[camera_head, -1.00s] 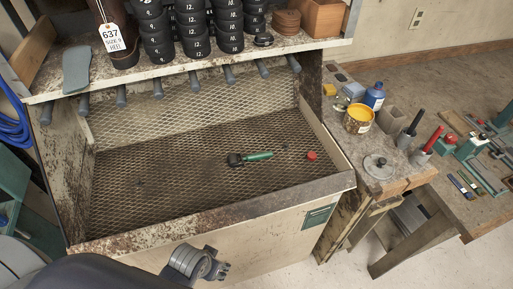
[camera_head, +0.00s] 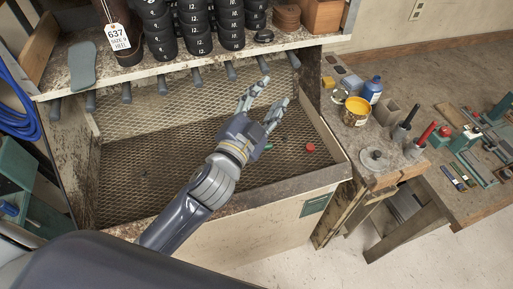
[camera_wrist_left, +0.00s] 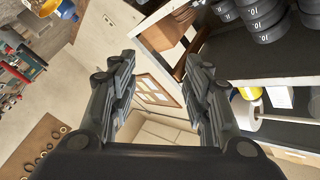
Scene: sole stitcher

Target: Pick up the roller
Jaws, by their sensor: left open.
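The roller lies on the mesh floor of the metal tray (camera_head: 150,170). Most of it is hidden behind my left gripper in the head view. Only a bit of its green handle (camera_head: 268,147) shows beside the gripper's palm. My left gripper (camera_head: 274,90) is open and empty above the tray, with its fingers pointing toward the back, away from the roller. In the left wrist view its two fingers (camera_wrist_left: 160,85) are spread, with nothing between them. My right gripper is not in view.
A small red cap (camera_head: 310,148) lies in the tray at the right. A side bench holds a yellow can (camera_head: 355,112) and a blue bottle (camera_head: 372,90).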

